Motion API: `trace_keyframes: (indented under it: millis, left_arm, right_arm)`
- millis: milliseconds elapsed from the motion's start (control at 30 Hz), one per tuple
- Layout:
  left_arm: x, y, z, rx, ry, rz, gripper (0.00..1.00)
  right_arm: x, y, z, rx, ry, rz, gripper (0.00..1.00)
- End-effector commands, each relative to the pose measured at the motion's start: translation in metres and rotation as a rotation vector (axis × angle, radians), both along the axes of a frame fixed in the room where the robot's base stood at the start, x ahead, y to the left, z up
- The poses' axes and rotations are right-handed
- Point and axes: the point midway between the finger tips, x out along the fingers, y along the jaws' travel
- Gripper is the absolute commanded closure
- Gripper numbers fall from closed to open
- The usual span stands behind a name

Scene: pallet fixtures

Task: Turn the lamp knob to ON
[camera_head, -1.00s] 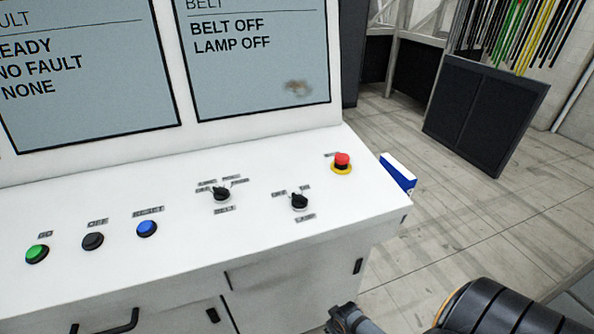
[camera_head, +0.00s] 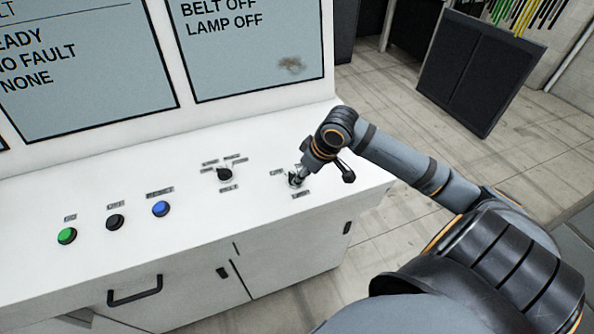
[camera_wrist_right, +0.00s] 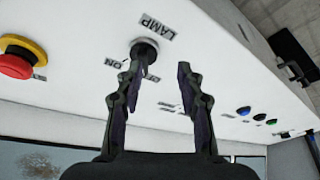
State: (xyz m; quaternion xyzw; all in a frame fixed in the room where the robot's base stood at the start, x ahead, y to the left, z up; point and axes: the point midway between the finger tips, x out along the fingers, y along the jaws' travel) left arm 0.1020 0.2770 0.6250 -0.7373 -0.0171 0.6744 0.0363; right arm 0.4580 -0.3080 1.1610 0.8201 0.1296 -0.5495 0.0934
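The black lamp knob (camera_wrist_right: 147,50) stands on the white panel by the LAMP label in the right wrist view, with ON and OFF marks around it. My right gripper (camera_wrist_right: 161,58) is open, its two fingers apart and pointing at the panel. The knob lies just beyond the left finger's tip in that view; I cannot tell whether they touch. In the head view my right gripper (camera_head: 299,177) is over the knob and mostly hides it. The right screen (camera_head: 255,60) reads BELT OFF and LAMP OFF. My left gripper is not in view.
The belt knob (camera_head: 224,174) sits left of the lamp knob. Green (camera_head: 67,236), black (camera_head: 115,222) and blue (camera_head: 161,209) buttons are further left. The red emergency button (camera_wrist_right: 17,57) is near the gripper in the wrist view, hidden by my arm in the head view.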

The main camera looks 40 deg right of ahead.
Motion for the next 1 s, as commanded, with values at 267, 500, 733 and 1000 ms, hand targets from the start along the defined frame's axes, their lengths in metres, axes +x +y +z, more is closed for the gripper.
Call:
trace_keyframes:
  millis: [267,500,733,1000]
  left_arm:
    - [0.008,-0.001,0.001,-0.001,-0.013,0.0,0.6]
    - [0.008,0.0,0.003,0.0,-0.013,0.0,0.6]
    - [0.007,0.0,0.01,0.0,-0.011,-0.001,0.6]
    - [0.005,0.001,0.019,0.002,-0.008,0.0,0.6]
  right_arm:
    - [0.016,-0.026,0.048,0.012,0.001,-0.034,0.62]
    - [0.02,-0.024,0.038,0.02,0.0,-0.034,0.62]
    - [0.033,-0.019,0.006,0.024,0.002,-0.036,0.62]
    - [0.049,-0.015,-0.035,0.019,0.003,-0.034,0.62]
